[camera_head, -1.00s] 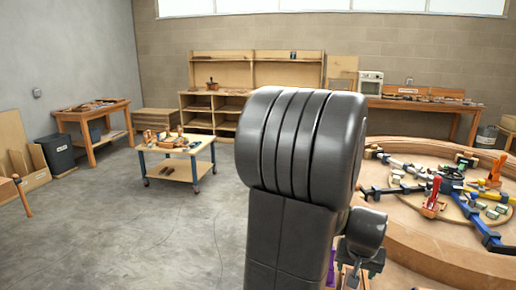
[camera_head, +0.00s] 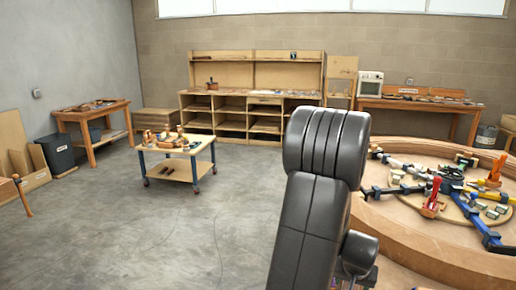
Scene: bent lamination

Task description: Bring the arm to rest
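My arm is dark grey and stands in the right middle of the head view, with its thick ribbed joint on top. A smaller rounded part of it shows lower right. My gripper is not in view; no fingertips show. To the right of my arm is a large curved wooden bench (camera_head: 418,241) with a round board carrying clamps (camera_head: 450,174) in several colours.
A small wheeled table (camera_head: 203,152) with tools stands left of centre. A wooden shelf unit (camera_head: 227,102) is at the back, an orange side table (camera_head: 75,115) and a dark bin (camera_head: 57,153) at left. The grey floor (camera_head: 150,235) at front left is clear.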

